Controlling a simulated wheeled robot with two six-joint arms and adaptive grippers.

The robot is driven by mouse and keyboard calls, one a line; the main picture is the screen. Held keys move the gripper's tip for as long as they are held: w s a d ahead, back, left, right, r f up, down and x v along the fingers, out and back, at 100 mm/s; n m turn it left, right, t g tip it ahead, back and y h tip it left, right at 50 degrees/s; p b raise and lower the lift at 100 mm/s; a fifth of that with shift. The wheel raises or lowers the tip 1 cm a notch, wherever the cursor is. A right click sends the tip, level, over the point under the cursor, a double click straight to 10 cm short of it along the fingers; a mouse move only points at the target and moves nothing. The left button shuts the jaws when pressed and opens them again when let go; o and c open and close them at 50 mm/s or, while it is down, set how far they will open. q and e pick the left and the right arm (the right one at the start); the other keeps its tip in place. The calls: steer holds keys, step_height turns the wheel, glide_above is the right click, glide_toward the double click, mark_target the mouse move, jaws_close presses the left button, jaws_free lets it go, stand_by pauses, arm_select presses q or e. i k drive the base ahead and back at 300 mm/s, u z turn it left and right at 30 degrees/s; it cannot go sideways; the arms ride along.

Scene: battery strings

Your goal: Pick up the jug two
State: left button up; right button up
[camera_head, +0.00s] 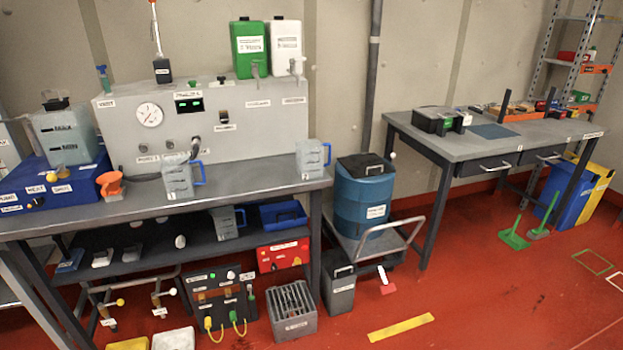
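Clear jugs with blue handles stand in the head view. One jug (177,180) stands upright near the front of the grey bench top, left of the middle. Another jug (310,160) stands upright near the bench's right end. A third jug (224,223) sits on the shelf below the bench top. Neither of my grippers shows in this view.
A grey panel with a gauge (149,115) backs the bench (135,207). An orange funnel (110,184) stands left of the nearest jug. A blue drum (360,200) on a trolley stands right of the bench. Red floor (470,290) is open at front right.

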mark_target(310, 165)
steer(key=z, duration=0.7)
steer(key=i, duration=0.35)
steer(key=z, duration=0.9)
steer(key=i, duration=1)
steer(key=u, duration=0.55)
steer(key=i, duration=0.95)
steer(key=u, duration=1)
